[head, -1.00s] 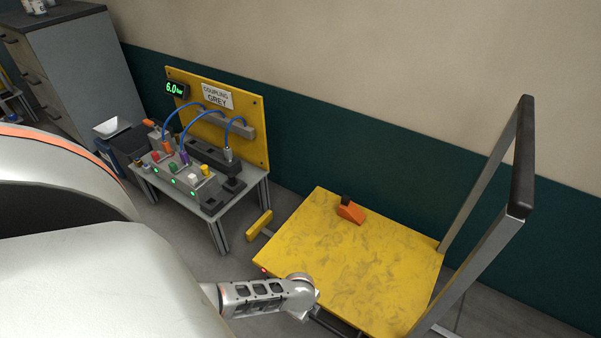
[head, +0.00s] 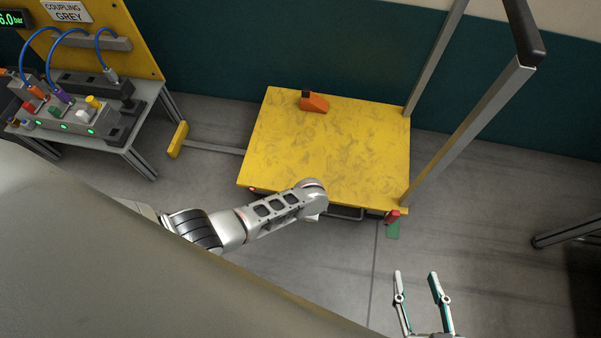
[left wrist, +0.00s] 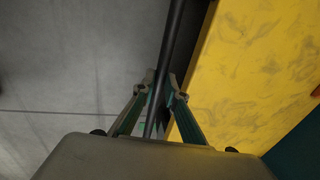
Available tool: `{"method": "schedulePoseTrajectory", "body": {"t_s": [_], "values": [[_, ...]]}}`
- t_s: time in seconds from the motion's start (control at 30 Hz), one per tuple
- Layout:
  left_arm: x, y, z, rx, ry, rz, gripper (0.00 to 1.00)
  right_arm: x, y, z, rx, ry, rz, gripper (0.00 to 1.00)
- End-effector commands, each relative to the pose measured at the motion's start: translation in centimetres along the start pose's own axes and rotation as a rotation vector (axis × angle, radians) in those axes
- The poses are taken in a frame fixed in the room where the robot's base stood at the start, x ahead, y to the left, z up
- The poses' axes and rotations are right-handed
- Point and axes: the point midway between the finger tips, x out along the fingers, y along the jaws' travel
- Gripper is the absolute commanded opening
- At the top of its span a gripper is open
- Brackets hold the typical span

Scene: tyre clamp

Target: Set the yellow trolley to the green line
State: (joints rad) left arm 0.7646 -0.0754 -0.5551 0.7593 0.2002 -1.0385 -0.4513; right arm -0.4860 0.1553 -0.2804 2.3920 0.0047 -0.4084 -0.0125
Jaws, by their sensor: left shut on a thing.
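The yellow trolley (head: 325,150) stands on the floor in the head view, with a tall grey frame and black handle (head: 525,35) at its right end. A red piece (head: 392,215) sits at its near right corner, beside a green mark (head: 393,231) on the floor. My left arm reaches the trolley's near edge; its fingers are mostly hidden there. In the left wrist view my left gripper (left wrist: 163,85) is shut on a dark bar (left wrist: 172,50) alongside the yellow deck (left wrist: 255,75). My right gripper (head: 418,275) is open and empty, nearer than the trolley.
An orange and black wedge (head: 314,103) lies on the deck's far side. A yellow block on a bar (head: 178,140) extends from the trolley's left end. A bench with hoses and a yellow panel (head: 125,45) stands at left.

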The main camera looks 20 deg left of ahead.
Motion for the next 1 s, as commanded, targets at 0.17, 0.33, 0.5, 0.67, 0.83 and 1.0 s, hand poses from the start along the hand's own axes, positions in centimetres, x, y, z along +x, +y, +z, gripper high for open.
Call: {"method": "schedulePoseTrajectory", "body": {"t_s": [0.17, 0.33, 0.5, 0.67, 0.83, 1.0], "values": [[-0.11, -0.05, -1.05, 0.0, 0.005, -0.001, 0.0, 0.03, -0.06, 0.14, 0.006, -0.002, 0.001, 0.4], [-0.12, -0.08, -1.09, 0.0, 0.004, -0.002, 0.0, 0.0, -0.09, 0.16, 0.011, -0.003, 0.003, 0.4], [-0.12, -0.07, -1.04, 0.0, 0.003, -0.001, 0.0, -0.01, -0.1, 0.18, 0.014, -0.004, 0.004, 0.4], [-0.09, -0.06, -0.95, 0.0, 0.002, -0.001, 0.29, -0.01, -0.09, 0.22, 0.014, -0.005, 0.004, 0.4], [-0.03, -0.02, -0.81, 0.0, 0.0, 0.0, 0.29, -0.03, -0.08, 0.29, 0.012, -0.006, 0.004, 0.4], [-0.14, -0.04, -0.79, 0.0, 0.0, 0.0, 0.29, -0.13, -0.03, 0.45, 0.004, -0.009, 0.0, 0.4]]}}
